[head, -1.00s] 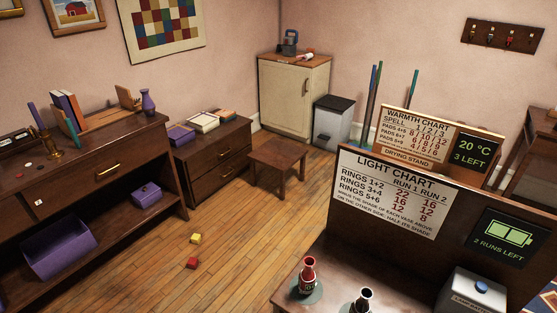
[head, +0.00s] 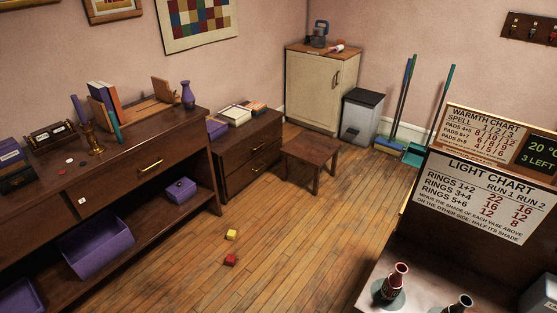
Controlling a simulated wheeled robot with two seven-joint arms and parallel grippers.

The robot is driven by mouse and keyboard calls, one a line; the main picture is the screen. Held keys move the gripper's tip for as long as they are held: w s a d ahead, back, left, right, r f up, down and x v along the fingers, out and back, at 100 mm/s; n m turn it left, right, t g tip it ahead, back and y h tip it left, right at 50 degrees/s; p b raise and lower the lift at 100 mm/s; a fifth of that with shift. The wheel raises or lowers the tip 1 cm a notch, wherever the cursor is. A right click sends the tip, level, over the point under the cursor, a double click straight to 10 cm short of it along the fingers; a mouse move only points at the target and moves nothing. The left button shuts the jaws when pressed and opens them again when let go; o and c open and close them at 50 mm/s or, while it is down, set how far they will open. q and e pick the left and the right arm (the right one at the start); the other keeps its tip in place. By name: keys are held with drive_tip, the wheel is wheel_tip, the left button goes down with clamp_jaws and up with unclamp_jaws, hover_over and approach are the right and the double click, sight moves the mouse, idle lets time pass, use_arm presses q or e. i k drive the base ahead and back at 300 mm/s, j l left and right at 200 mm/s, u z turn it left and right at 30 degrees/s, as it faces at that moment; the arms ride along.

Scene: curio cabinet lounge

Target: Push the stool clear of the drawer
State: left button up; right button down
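A small square wooden stool (head: 312,152) stands upright on the floor in the head view, right of a low dark chest. The chest has two drawers with brass handles, an upper drawer (head: 257,149) and a lower drawer (head: 256,170); both look shut. The stool stands close to the right end of the drawer fronts; I cannot tell whether it touches them. Neither of my grippers is in view.
A yellow block (head: 232,235) and a red block (head: 230,260) lie on the open wooden floor. A long console (head: 150,145) stands at left, a cabinet (head: 316,90) and grey bin (head: 362,115) behind the stool. A table with vases (head: 410,262) is at front right.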

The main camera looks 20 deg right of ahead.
sight(314, 151)
drive_tip(key=i+j, duration=0.2)
drive_tip(key=i, duration=0.25)
drive_tip(key=i+j, duration=0.25)
drive_tip(key=i, duration=0.2)
drive_tip(key=i+j+u, duration=0.1)
drive_tip(key=i, duration=0.35)
drive_tip(key=i+l, duration=0.25)
drive_tip(key=l, duration=0.15)
drive_tip(key=i+l, duration=0.5)
drive_tip(key=l, duration=0.25)
drive_tip(key=i+l+u, duration=0.1)
drive_tip(key=i+l, duration=0.15)
drive_tip(key=l, duration=0.1)
